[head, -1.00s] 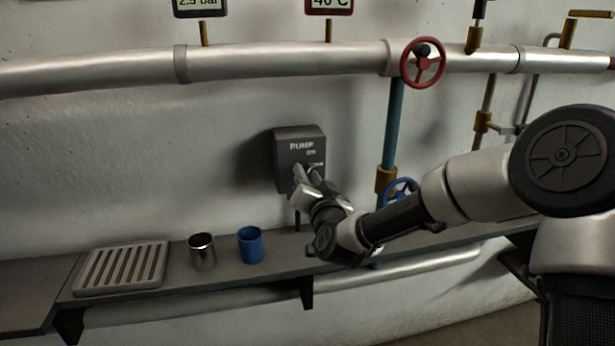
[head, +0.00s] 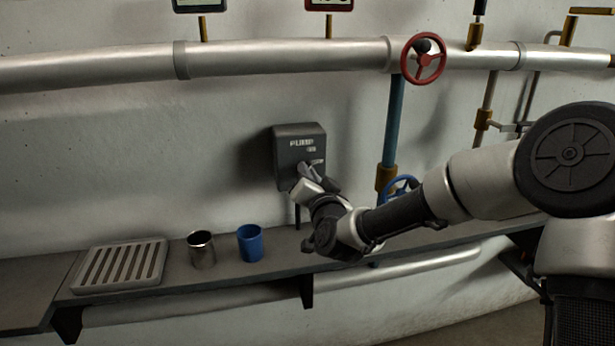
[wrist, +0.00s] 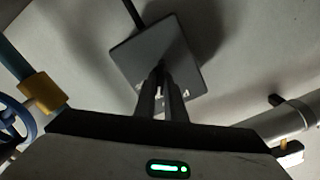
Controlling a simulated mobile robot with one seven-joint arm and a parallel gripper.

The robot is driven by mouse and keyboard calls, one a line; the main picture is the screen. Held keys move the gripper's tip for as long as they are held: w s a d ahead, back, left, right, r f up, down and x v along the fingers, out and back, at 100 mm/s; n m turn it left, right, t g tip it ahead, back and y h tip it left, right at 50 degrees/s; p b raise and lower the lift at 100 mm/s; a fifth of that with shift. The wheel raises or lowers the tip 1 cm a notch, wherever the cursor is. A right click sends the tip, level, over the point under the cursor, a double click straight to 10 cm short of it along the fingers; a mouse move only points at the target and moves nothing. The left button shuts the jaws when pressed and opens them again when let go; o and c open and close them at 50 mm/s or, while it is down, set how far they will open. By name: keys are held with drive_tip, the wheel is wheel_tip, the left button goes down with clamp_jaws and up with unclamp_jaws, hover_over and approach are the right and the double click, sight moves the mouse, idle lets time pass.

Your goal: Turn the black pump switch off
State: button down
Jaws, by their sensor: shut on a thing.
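The black pump switch box (head: 297,143) is fixed to the wall, with white lettering reading PUMP near its top. It also shows in the wrist view (wrist: 145,52), where it appears tilted. My gripper (head: 306,172) is at the lower front of the box. In the wrist view my gripper's fingers (wrist: 161,82) are close together against the face of the box, shut on the switch's knob. The knob itself is hidden by the fingers, so its position cannot be read.
A blue cup (head: 250,243), a metal cup (head: 202,250) and a slotted tray (head: 121,266) stand on the shelf at left. A red valve wheel (head: 423,58) is on the upper pipe. A blue valve wheel (head: 402,187) is just right of my gripper.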

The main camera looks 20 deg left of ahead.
drive_tip(key=m+b, duration=0.2)
drive_tip(key=m, duration=0.1)
drive_tip(key=m+b, duration=0.2)
drive_tip(key=m, duration=0.2)
drive_tip(key=m+b, duration=0.2)
drive_tip(key=m, duration=0.1)
drive_tip(key=shift+d+f+m+b, duration=0.1)
drive_tip(key=shift+f+m+b, duration=0.2)
drive_tip(key=shift+b, duration=0.1)
drive_tip(key=shift+r, duration=0.1)
drive_tip(key=c, duration=1.8)
unclamp_jaws()
drive_tip(key=shift+p+v, duration=1.95)
drive_tip(key=shift+v, duration=6.75)
